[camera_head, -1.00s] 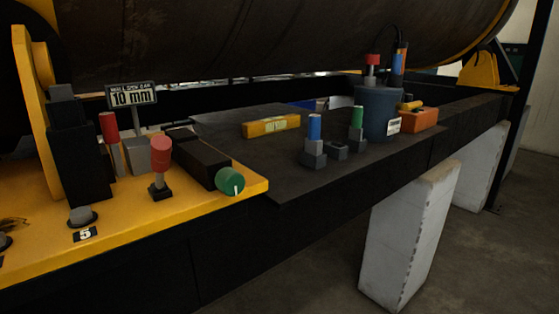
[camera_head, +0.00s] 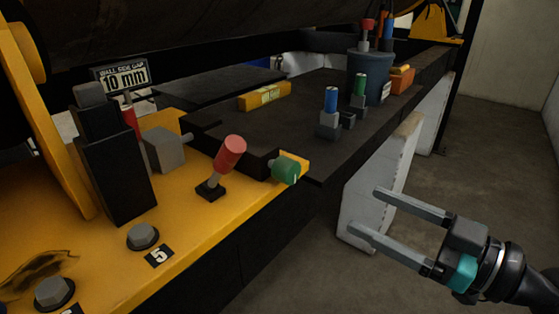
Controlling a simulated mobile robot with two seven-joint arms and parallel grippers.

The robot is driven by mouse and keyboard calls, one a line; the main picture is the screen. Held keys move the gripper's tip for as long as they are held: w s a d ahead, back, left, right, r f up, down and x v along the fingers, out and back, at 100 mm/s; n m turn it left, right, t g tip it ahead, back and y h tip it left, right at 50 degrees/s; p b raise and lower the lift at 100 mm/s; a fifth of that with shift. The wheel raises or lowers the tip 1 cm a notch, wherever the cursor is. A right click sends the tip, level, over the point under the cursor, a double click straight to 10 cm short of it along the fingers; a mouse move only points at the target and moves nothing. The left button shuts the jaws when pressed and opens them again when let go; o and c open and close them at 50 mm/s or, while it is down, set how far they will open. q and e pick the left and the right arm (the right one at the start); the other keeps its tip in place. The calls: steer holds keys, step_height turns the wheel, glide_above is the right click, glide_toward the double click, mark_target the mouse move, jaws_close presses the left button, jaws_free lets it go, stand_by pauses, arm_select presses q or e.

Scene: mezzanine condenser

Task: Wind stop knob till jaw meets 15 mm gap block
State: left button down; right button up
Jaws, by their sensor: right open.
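A green knob (camera_head: 287,170) with a pale line on its face sits at the front end of a dark slide body (camera_head: 240,150), at the yellow plate's edge. A grey block (camera_head: 163,149) stands behind a tilted red-handled lever (camera_head: 222,165). Which part is the jaw I cannot tell. A blue-topped grey block (camera_head: 329,115) and a green-topped one (camera_head: 359,97) stand on the black mat; their sizes cannot be read. My right gripper (camera_head: 365,211) is open and empty, right of and below the knob, apart from it. My left gripper is not in view.
A sign (camera_head: 121,77) reads "WALL SIDE GAP 10 mm". A yellow level (camera_head: 264,96), a dark blue pot (camera_head: 368,76) and an orange box (camera_head: 401,78) stand farther back. A hex bolt (camera_head: 143,236) is beside the label "5" (camera_head: 158,256). Floor right of the bench is clear.

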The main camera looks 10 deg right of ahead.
mark_target(294, 176)
steer(key=shift+n, duration=0.3)
steer(key=p+x, duration=0.1)
steer(key=x, duration=0.4)
steer(key=p+x, duration=0.2)
steer(key=x, duration=0.3)
steer(key=r+p+x, duration=0.1)
steer(key=x, duration=0.4)
steer(key=shift+s+a, duration=0.25)
steer(key=shift+a, duration=0.1)
jaws_close()
